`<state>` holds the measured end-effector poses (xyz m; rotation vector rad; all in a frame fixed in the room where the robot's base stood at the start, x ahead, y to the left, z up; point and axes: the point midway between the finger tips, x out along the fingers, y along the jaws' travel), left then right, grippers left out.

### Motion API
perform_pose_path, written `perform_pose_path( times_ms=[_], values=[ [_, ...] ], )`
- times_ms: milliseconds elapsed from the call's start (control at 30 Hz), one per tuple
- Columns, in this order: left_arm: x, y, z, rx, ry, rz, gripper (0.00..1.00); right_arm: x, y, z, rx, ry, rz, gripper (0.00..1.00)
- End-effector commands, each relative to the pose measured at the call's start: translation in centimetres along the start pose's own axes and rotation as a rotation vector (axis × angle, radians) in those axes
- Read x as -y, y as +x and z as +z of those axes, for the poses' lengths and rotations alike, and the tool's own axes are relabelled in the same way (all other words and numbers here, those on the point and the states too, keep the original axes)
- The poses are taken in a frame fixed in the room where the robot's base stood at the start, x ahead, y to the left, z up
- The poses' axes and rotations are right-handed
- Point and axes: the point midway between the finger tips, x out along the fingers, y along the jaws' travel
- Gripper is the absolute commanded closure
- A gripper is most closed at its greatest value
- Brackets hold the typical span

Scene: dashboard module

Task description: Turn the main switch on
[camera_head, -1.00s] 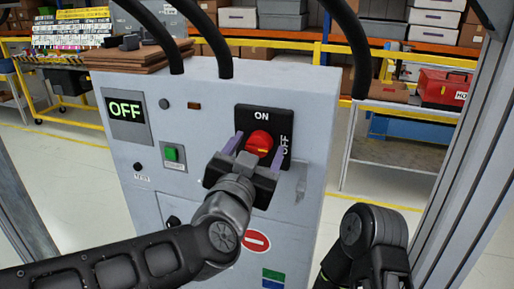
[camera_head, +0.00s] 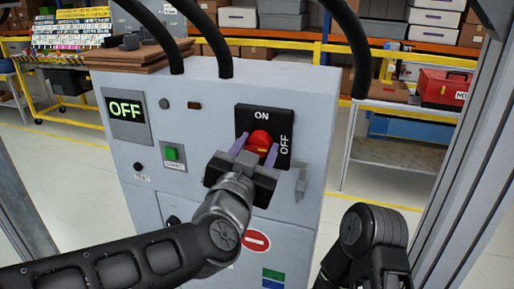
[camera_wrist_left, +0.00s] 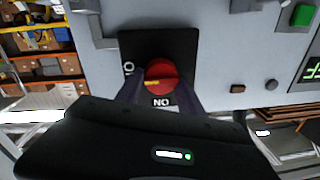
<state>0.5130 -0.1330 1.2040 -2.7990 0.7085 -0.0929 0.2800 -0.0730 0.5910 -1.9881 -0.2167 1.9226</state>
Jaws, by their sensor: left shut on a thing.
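The main switch is a red rotary knob (camera_head: 260,140) on a black plate (camera_head: 276,122) marked ON at the top and OFF at the right. It sits on the front of a grey cabinet (camera_head: 220,100). The display (camera_head: 126,110) on the cabinet reads OFF. My left gripper (camera_head: 258,156) is at the knob, its two purple fingers shut on the knob's sides. In the left wrist view the knob (camera_wrist_left: 161,74) shows between the fingers, with a yellow mark on it. My right arm shows at the lower right, but its gripper is not visible.
A green button (camera_head: 172,154) is left of the switch. A grey latch (camera_head: 301,182) sticks out to the right of my left gripper. Black cables (camera_head: 220,40) rise from the cabinet top. A bench with a red toolbox (camera_head: 445,89) stands behind to the right.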

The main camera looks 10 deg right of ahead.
Motion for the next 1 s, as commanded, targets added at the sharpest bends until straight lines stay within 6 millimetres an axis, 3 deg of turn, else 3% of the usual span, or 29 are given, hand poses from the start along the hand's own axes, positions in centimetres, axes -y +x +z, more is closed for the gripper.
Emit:
perform_pose_path(
  times_ms=[567,1000],
  values=[
    [0.1,0.02,0.0,0.006,-0.096,0.0,0.96,-0.01,0.02,0.0,0.0,0.0,0.0,1.0],
    [0.29,0.03,0.04,0.029,-0.441,0.006,0.96,-0.13,0.33,0.0,0.0,0.0,0.0,1.0]
  ],
)
